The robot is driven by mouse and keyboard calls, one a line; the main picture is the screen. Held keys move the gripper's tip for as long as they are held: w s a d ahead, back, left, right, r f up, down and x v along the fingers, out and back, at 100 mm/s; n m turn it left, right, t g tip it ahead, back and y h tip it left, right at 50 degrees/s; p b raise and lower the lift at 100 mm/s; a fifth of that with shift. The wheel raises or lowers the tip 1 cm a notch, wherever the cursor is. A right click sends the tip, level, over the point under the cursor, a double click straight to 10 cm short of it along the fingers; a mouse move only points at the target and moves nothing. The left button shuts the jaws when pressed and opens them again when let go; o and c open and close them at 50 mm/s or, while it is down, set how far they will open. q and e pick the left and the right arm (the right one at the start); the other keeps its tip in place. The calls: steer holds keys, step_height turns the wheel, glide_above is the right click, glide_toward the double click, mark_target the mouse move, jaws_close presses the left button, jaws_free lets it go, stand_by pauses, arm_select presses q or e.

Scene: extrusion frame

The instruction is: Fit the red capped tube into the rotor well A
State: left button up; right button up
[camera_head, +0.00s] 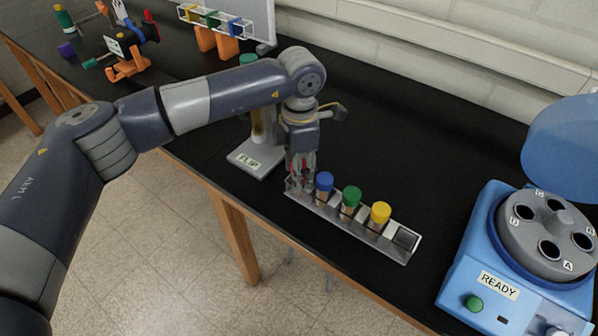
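My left gripper (300,183) points down at the left end of the grey tube rack (333,217). A little red shows between its fingers, probably the red capped tube; the fingers hide most of it. I cannot tell whether they are closed on it or whether it is still seated in the rack. The blue centrifuge (470,265) stands at the right with its lid (565,150) raised. Its grey rotor (550,228) has several dark, empty-looking wells; well A (549,250) appears to be the front one, beside the "A" label. My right gripper is out of view.
Blue (324,181), green (351,196) and yellow (380,212) capped tubes stand in the rack; its right end slot is empty. A "FLIP" stand (256,160) is behind the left arm. The black bench (440,160) is clear between rack and centrifuge.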

arm_select(q)
steer(key=c, duration=0.7)
